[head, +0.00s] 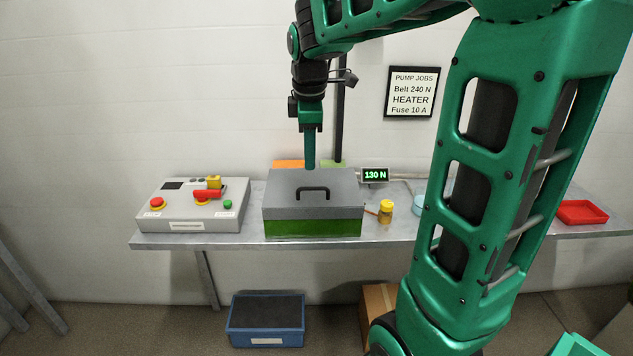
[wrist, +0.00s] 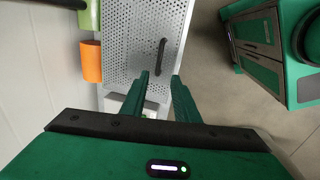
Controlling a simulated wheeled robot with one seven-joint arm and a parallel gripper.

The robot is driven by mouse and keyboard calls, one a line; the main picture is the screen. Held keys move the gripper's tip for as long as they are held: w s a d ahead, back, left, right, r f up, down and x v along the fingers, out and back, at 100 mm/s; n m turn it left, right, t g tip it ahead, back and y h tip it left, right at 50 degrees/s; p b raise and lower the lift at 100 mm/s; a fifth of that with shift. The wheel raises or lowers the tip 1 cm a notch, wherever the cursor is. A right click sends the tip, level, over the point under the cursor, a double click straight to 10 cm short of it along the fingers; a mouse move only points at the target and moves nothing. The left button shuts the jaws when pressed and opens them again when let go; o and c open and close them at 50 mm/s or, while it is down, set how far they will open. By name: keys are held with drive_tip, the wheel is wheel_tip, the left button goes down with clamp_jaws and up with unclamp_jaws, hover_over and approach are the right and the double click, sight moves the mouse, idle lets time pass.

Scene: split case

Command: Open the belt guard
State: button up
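The belt guard (head: 340,185) is a grey cover over a green base on the bench, and it looks closed. A black bar handle (head: 314,190) sits on it. In the wrist view the guard (wrist: 128,50) is perforated and its handle (wrist: 161,56) lies just beyond my fingertips, roughly in line with the gap. My gripper (head: 310,167) points down over the back of the guard, behind the handle in the head view. In the wrist view my gripper (wrist: 160,76) has its two green fingers apart with nothing between them. Contact with the guard cannot be told.
A control box (head: 180,215) with a red switch (head: 207,194) stands left. A display (head: 375,175) reads 130 N. A yellow-lidded jar (head: 386,212) stands right of the guard, a red tray (head: 582,212) farther right. Orange (wrist: 92,62) and green (wrist: 90,16) cylinders lie behind the guard.

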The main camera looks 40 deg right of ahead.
hover_over(313, 201)
wheel_tip(313, 201, down, 9)
drive_tip(key=shift+d+f, duration=0.1)
